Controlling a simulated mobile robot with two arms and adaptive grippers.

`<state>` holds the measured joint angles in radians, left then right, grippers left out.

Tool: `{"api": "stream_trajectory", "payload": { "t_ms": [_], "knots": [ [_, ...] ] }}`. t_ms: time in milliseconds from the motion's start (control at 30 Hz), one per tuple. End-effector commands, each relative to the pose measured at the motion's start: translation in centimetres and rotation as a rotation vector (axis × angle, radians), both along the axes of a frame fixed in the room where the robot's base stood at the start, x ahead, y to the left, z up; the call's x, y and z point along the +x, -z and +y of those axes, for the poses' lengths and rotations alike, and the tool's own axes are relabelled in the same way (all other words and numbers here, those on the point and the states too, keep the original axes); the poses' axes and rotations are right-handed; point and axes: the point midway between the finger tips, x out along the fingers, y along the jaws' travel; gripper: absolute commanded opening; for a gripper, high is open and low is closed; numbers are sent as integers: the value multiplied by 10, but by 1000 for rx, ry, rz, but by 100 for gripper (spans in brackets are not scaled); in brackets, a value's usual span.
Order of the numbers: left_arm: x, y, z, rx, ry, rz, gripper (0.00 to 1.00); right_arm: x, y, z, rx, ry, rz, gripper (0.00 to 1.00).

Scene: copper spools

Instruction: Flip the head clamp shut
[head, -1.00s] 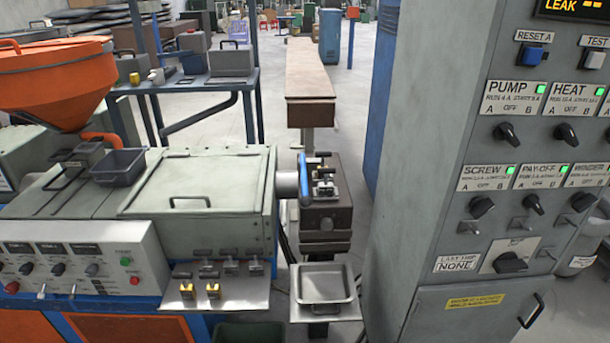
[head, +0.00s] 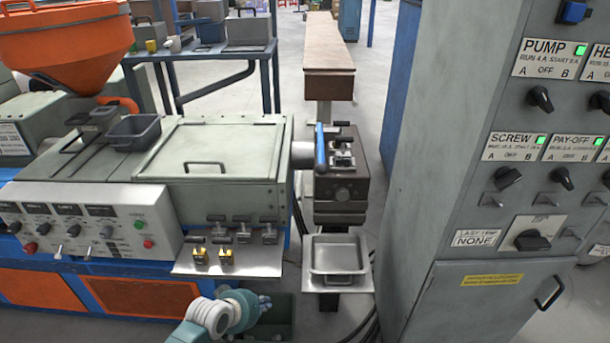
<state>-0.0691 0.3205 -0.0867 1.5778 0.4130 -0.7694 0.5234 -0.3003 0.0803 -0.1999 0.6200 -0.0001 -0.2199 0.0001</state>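The dark extruder head (head: 350,185) stands at the end of the pale green barrel housing, past a short light metal collar. A blue bar (head: 320,147), which looks like the head clamp's handle, stands on the head's left side next to the collar. I cannot tell from here whether the clamp is latched. Small metal fittings sit on top of the head. My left gripper (head: 264,303) is low at the bottom of the view, in front of the small shelf and well below the head, touching neither. Its fingers are small and I cannot tell their opening. My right gripper is out of view.
A metal tray (head: 337,256) sits below the head. A steel shelf (head: 240,264) with yellow-based pieces juts out left of it. A dark green bin (head: 277,325) is behind my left gripper. The grey control cabinet (head: 440,200) closes off the right side.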

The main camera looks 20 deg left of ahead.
Motion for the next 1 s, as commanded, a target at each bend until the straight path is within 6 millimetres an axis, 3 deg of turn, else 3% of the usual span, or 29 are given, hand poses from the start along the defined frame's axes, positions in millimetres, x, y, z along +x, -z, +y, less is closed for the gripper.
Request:
{"api": "stream_trajectory", "payload": {
  "t_ms": [33,200,400,500,600,700,1000],
  "knots": [
    [22,-35,-1,-42,-16,-53,0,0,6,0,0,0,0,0],
    [91,-148,10,-254,-127,-211,0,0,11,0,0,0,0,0],
    [136,-271,17,-504,-199,-354,0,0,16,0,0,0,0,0],
    [144,-312,19,-591,-212,-394,0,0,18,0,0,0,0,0],
    [148,-335,19,-642,-218,-413,0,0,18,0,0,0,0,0],
    [149,-344,19,-662,-220,-420,0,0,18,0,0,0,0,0],
    [149,-345,19,-664,-220,-420,0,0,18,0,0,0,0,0]
  ]
}}
